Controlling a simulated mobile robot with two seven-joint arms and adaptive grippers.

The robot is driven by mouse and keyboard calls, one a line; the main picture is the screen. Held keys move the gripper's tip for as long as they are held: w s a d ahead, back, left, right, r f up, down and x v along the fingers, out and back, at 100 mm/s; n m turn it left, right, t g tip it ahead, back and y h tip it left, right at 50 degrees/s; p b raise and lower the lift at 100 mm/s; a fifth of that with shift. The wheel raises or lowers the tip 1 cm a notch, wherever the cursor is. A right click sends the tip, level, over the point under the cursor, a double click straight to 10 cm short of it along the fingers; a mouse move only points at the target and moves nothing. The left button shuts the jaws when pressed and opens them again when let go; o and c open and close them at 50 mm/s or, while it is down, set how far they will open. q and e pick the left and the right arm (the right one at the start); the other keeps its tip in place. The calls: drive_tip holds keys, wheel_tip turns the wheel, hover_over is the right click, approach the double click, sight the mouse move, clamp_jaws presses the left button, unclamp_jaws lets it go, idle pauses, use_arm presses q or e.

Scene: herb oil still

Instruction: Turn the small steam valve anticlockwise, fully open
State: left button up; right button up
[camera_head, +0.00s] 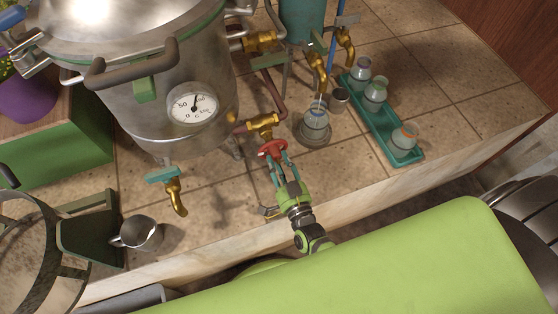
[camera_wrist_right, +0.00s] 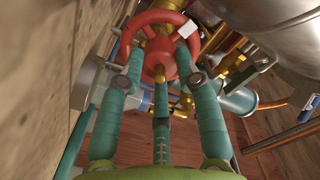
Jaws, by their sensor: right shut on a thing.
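The small steam valve has a red handwheel (camera_head: 272,148) on a brass body (camera_head: 263,122), low at the front right of the steel still. My right gripper (camera_head: 279,163) reaches it from the front, and its teal fingers are shut on the red handwheel. In the right wrist view the handwheel (camera_wrist_right: 158,45) is a ring with a white mark on its right side. The fingers of my right gripper (camera_wrist_right: 158,68) lie on either side of it. My left gripper is not in view.
The steel still (camera_head: 165,90) with its dial gauge (camera_head: 193,107) stands left of the valve. A glass jar (camera_head: 315,125) stands close right of it. A teal tray (camera_head: 385,137) with bottles is farther right. A metal mug (camera_head: 140,233) is at front left. Tiles between are bare.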

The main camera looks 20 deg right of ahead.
drive_tip(key=shift+w+d+r+n, duration=0.1)
drive_tip(key=shift+w+r+n, duration=0.1)
drive_tip(key=shift+n, duration=0.55)
drive_tip(key=shift+w+d+r+n, duration=0.1)
drive_tip(key=shift+r+n, duration=0.1)
drive_tip(key=shift+n, duration=0.55)
drive_tip(key=o, duration=1.2)
drive_tip(key=shift+c, duration=0.2)
drive_tip(key=shift+s+a+f, duration=0.1)
drive_tip(key=shift+f, duration=0.05)
drive_tip(key=shift+s+f, duration=0.1)
drive_tip(key=shift+s, duration=0.4)
drive_tip(key=s, duration=1.1)
drive_tip(key=shift+d, duration=0.2)
